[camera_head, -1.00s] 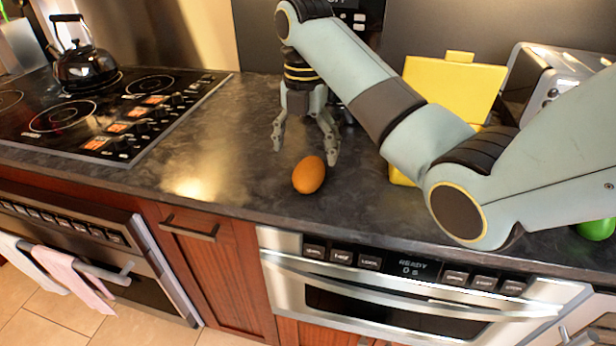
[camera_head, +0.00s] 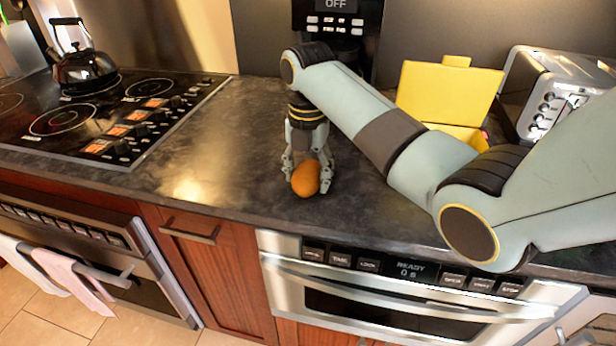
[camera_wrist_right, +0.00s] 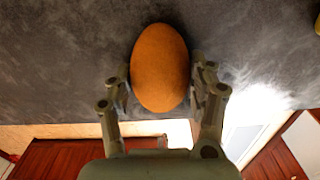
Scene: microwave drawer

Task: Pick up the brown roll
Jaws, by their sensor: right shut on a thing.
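The brown roll (camera_head: 306,179) is a smooth orange-brown oval on the dark counter, near its front edge. My right gripper (camera_head: 308,181) reaches down over it, with one finger on each side, and is shut on the roll. In the right wrist view the roll (camera_wrist_right: 160,68) sits between the two fingers (camera_wrist_right: 160,90). The roll appears to rest at counter height; any gap beneath it cannot be made out. My left gripper is not in view.
A yellow open box (camera_head: 450,92) and a silver toaster (camera_head: 560,90) stand at the back right. A coffee machine (camera_head: 336,30) is behind the arm. A cooktop (camera_head: 110,115) with a black kettle (camera_head: 84,68) is at left. The microwave drawer (camera_head: 400,300) is below the counter.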

